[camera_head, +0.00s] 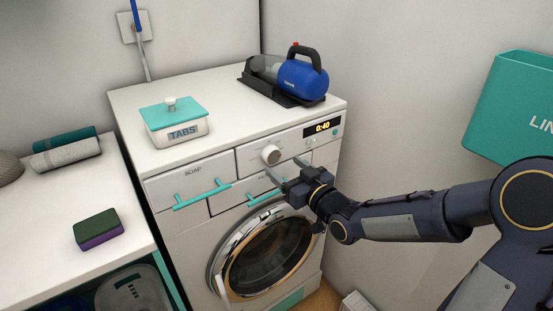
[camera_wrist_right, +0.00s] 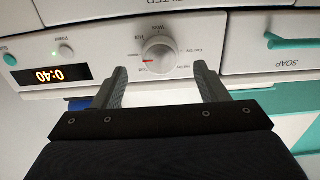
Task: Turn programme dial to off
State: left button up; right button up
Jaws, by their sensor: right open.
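The programme dial (camera_head: 271,155) is a round pale knob on the washing machine's front panel. In the right wrist view the dial (camera_wrist_right: 160,56) shows a red mark on its left side, with small lettering around it. My right gripper (camera_head: 286,171) is open just in front of the panel, a little below and right of the dial. In the right wrist view its two fingers (camera_wrist_right: 160,84) point at the panel on either side of the dial's lower edge, with nothing between them. My left gripper is not in view.
The washing machine's display (camera_head: 322,127) reads 0:40. Teal handles mark the soap drawer (camera_head: 202,194) and the drawer beside it. A TABS box (camera_head: 175,124) and a blue handheld vacuum (camera_head: 300,78) stand on top. A teal bin (camera_head: 515,105) is at the right.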

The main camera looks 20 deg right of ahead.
aim_at(275, 158)
jog(key=shift+x, duration=2.25)
jog(key=c, duration=1)
jog(key=shift+f+b, duration=0.15)
jog(key=shift+b, duration=0.2)
jog(key=n+b, duration=1)
jog(key=b, duration=0.4)
jog(key=shift+f, duration=0.1)
jog(key=n+b, duration=0.2)
jog(key=n, duration=0.1)
jog(key=shift+d+n+b, duration=0.1)
jog(key=shift+n+b, duration=0.2)
jog(key=shift+b, duration=0.05)
jog(key=shift+r+n+b, duration=0.15)
jog(key=shift+n+b, duration=0.3)
jog(key=shift+n, duration=0.55)
jog(key=shift+r+n+b, duration=0.15)
jog(key=shift+n+b, duration=0.3)
jog(key=shift+n, duration=0.55)
